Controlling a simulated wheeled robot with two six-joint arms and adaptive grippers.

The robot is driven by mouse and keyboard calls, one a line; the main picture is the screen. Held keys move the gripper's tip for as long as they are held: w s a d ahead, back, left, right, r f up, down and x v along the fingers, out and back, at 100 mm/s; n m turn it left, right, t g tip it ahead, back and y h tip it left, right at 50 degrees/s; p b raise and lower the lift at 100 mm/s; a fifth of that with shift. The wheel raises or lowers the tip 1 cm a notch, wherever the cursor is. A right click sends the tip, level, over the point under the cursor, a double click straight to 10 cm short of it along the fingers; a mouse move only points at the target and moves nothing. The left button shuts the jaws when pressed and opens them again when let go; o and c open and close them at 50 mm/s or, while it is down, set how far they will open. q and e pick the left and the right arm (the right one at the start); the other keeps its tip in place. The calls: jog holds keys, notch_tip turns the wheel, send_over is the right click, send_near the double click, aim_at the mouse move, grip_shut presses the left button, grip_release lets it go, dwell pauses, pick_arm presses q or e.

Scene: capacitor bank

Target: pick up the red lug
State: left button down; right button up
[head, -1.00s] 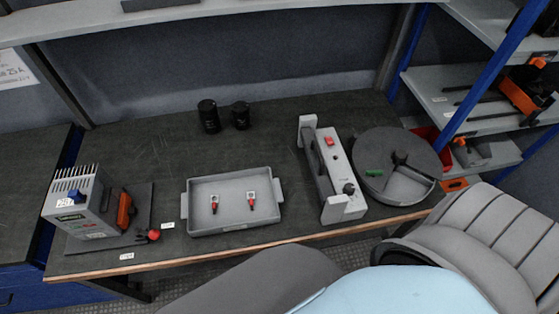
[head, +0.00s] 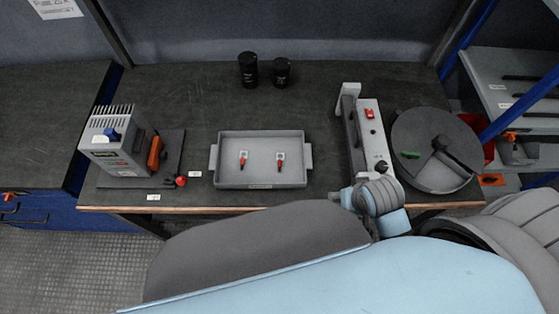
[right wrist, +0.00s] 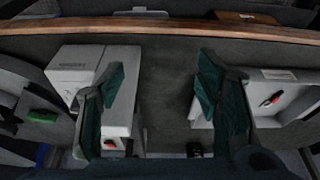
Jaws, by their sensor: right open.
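One red lug also shows in the tray at the right of the right wrist view (right wrist: 270,100). My right gripper (head: 338,196) is at the table's front edge, right of the tray and in front of the grey device. Its two dark green fingers stand wide apart and empty in the right wrist view (right wrist: 158,75). My left gripper is in neither view.
The long grey device (head: 368,135) stands right of the tray, beside a round dish (head: 435,120) holding a green piece (head: 409,154). A grey unit (head: 115,150) and a red knob (head: 180,181) are at left. Two black cylinders (head: 248,70) stand behind. Table between them is clear.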

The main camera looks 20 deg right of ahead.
jog(key=w+a+m+g+y, duration=0.1)
jog(key=w+a+m, duration=0.4)
jog(key=w+m, duration=0.6)
jog(key=m+g+y, duration=0.1)
jog(key=m+g, duration=0.1)
jog(key=m, duration=0.6)
send_near(280, 166)
jog(key=f+b, duration=0.1)
jog(key=f, duration=0.1)
jog(key=f+b, duration=0.2)
jog(key=f, duration=0.1)
jog(key=a+f+b, duration=0.1)
jog(key=f, duration=0.2)
jog(key=shift+w+f+b, duration=0.1)
jog(key=shift+w+b, duration=0.15)
jog(key=shift+b, duration=0.15)
jog(key=shift+s, duration=0.1)
jog(key=c, duration=1.1)
